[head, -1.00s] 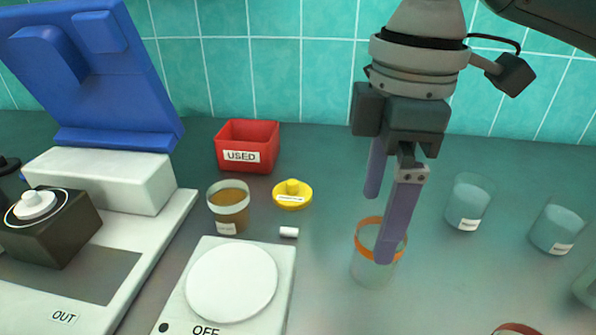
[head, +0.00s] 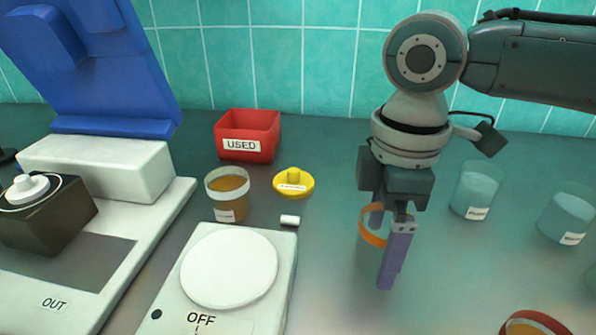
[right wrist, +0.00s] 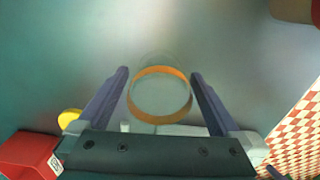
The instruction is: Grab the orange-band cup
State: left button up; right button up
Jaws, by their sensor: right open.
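The clear cup with an orange band (head: 371,238) stands upright on the dark counter, right of the hot plate. My right gripper (head: 380,258) points down over it, open, with one purple finger on the near side and the other mostly hidden behind. In the right wrist view, the orange-band cup (right wrist: 160,119) sits between the two open fingers (right wrist: 160,74), with a visible gap on each side. My left gripper is not in view.
Two clear cups with bluish contents (head: 474,190) stand to the right. Another orange-rimmed cup (head: 532,324) is cut off at the bottom. Left are an amber-filled cup (head: 228,193), yellow lid (head: 293,184), red USED bin (head: 247,136) and white hot plate marked OFF (head: 229,266).

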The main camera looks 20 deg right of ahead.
jog(key=shift+c, duration=0.2)
jog(key=c, duration=1.3)
jog(key=shift+r, duration=0.15)
